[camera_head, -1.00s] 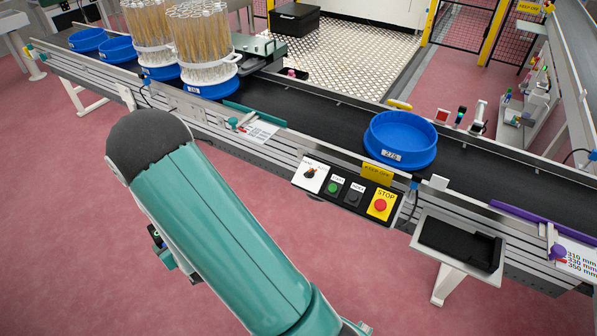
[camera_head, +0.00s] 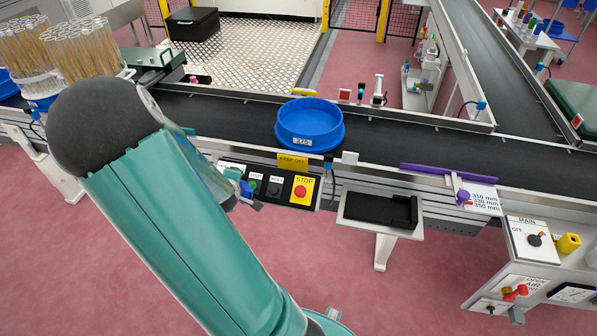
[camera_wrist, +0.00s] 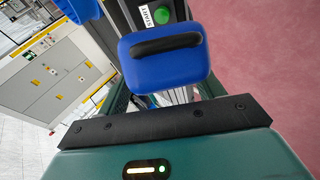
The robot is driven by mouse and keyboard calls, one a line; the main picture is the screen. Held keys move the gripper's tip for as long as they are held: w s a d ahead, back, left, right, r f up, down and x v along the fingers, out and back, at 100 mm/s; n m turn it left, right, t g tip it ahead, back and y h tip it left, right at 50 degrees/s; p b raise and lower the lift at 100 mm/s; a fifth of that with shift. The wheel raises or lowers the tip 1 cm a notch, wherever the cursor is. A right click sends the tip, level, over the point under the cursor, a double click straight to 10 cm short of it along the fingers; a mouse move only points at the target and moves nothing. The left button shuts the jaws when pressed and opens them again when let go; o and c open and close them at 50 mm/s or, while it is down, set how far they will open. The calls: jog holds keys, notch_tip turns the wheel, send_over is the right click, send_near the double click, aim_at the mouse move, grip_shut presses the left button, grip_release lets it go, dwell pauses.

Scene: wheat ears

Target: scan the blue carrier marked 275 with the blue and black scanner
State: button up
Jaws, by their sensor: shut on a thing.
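The blue carrier marked 275 (camera_head: 309,128) sits upright on the black conveyor, its white label facing me. In the wrist view, a blue thing at the top left edge (camera_wrist: 78,9) may be this carrier. The blue and black scanner (camera_wrist: 165,62) fills the middle of the wrist view, held in my gripper (camera_wrist: 180,92). Its blue part also shows in the head view (camera_head: 245,188), beside my arm and left of the carrier, over the control panel. My gripper is shut on it; my arm hides most of the jaws in the head view.
The control panel with a red stop button (camera_head: 301,192) is on the conveyor's near side. An empty black holder (camera_head: 380,210) sits right of it. A purple guide bar (camera_head: 448,172) lies farther right. Carriers with wheat ears (camera_head: 75,55) stand at the left. The belt around the carrier is clear.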

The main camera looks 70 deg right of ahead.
jog(key=s+d+r+g+h, duration=0.2)
jog(key=s+d+r+g, duration=0.15)
jog(key=s, duration=0.55)
jog(key=s+d+r+g+h, duration=0.15)
jog(key=s+d, duration=0.35)
jog(key=s, duration=0.5)
jog(key=shift+g, duration=0.3)
jog(key=shift+w+d+f, duration=0.25)
jog(key=shift+w+d, duration=0.15)
jog(key=shift+d, duration=0.25)
jog(key=shift+w+d+f, duration=0.3)
jog(key=shift+w+d, duration=0.1)
jog(key=shift+d, duration=0.2)
jog(key=shift+w+d+f, duration=0.25)
jog(key=shift+w+d, duration=0.15)
jog(key=shift+d, duration=0.25)
